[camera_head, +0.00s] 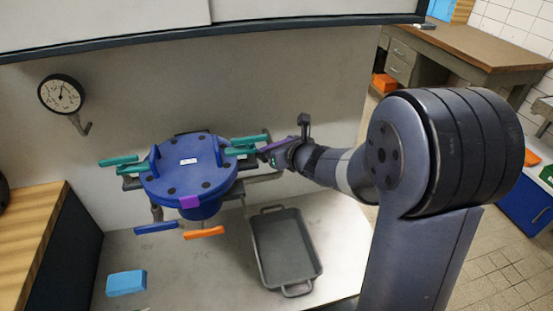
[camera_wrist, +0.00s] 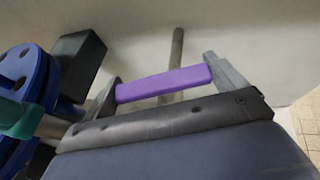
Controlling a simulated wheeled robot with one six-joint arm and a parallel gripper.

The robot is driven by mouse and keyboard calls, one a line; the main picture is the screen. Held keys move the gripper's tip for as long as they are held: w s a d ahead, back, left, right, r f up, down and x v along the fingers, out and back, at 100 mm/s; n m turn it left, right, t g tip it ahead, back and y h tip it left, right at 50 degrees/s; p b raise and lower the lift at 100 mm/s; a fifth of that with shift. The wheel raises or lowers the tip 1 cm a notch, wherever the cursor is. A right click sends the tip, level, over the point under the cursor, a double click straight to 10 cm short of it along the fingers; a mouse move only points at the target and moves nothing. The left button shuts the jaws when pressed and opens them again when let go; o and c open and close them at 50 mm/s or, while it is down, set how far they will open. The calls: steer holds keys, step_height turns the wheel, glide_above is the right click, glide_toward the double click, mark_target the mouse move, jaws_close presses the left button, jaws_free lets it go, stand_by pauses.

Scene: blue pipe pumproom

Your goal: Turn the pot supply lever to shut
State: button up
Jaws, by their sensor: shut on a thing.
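A blue round pot (camera_head: 188,172) with a bolted lid and a white label stands by the back wall, with several coloured handles around it. My gripper (camera_head: 281,148) is at the right of the pot, shut on a purple lever (camera_head: 270,146). In the wrist view the purple lever (camera_wrist: 165,83) lies between my two grey fingers, with a grey pipe behind it. Teal handles (camera_head: 240,151) sit just left of my gripper. I cannot read any label that names the pot supply lever, nor tell whether the purple one is open or shut.
A blue handle (camera_head: 156,227) and an orange handle (camera_head: 204,232) stick out below the pot. A grey tray (camera_head: 285,248) and a light blue block (camera_head: 126,283) lie on the bench. A round gauge (camera_head: 61,94) is on the wall. A black block (camera_wrist: 78,62) is close to my left finger.

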steer(key=b, duration=0.1)
steer(key=m+h+b, duration=0.1)
steer(key=b, duration=0.1)
steer(key=shift+f, duration=0.25)
steer(key=shift+t+h+b, duration=0.3)
steer(key=shift+b, duration=0.25)
steer(key=shift+r+m+h+b, duration=0.3)
steer(key=shift+m+b, duration=0.2)
steer(key=shift+b, duration=0.3)
steer(key=o, duration=0.7)
steer(key=y+p, duration=0.1)
steer(key=p, duration=0.3)
steer(key=shift+r+n, duration=0.2)
steer(key=shift+n, duration=0.2)
steer(key=n+g+y+p, duration=0.1)
steer(key=p, duration=0.3)
steer(key=n+y+p, duration=0.1)
steer(key=p, duration=0.3)
steer(key=shift+n+g+y, duration=0.3)
steer(key=shift+n+g, duration=0.1)
